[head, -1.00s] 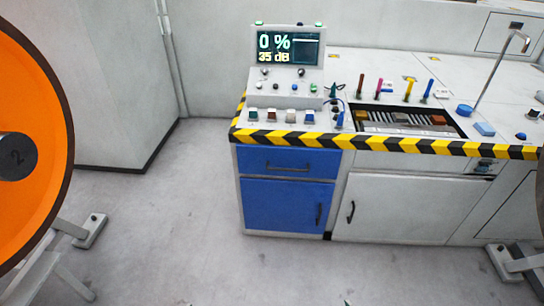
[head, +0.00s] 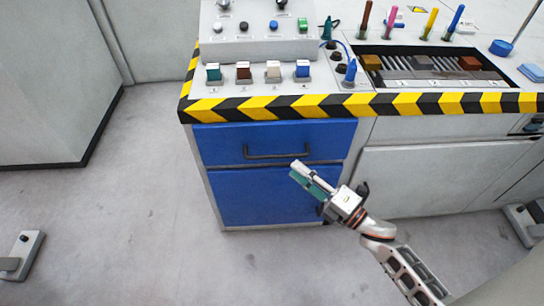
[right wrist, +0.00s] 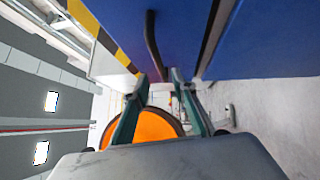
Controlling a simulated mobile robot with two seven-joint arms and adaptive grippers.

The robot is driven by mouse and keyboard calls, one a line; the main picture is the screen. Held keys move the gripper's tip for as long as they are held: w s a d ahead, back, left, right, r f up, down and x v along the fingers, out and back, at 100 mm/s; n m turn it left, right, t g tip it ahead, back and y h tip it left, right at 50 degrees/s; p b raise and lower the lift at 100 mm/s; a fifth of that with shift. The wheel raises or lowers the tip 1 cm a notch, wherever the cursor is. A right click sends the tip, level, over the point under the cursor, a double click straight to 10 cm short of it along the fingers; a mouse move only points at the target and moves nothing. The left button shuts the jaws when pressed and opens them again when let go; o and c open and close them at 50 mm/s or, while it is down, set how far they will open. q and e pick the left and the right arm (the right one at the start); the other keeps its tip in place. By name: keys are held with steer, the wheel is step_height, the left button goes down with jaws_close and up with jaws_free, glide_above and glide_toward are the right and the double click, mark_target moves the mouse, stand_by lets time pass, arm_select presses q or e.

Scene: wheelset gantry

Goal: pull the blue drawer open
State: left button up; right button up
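The blue drawer (head: 225,140) is the upper blue front of the cabinet, and it looks closed. Its dark bar handle (head: 265,156) runs across the front; it also shows in the right wrist view as a dark bar (right wrist: 153,45) at the top. My right gripper (head: 302,174) comes from the lower right, its fingertips just below the handle's right end. In the right wrist view the two fingers (right wrist: 160,82) stand apart with nothing between them. Whether a finger touches the handle cannot be told. My left gripper is not in view.
A blue door (head: 255,195) lies below the drawer. A black-and-yellow striped edge (head: 265,107) runs along the worktop above, with rocker switches (head: 273,72) on it. The floor (head: 150,220) in front is clear. An orange wheel (right wrist: 148,127) shows behind the fingers.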

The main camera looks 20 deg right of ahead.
mark_target(278, 155)
steer(key=shift+n, duration=0.3)
steer(key=x, duration=0.8)
steer(key=shift+a, duration=0.15)
jaws_close()
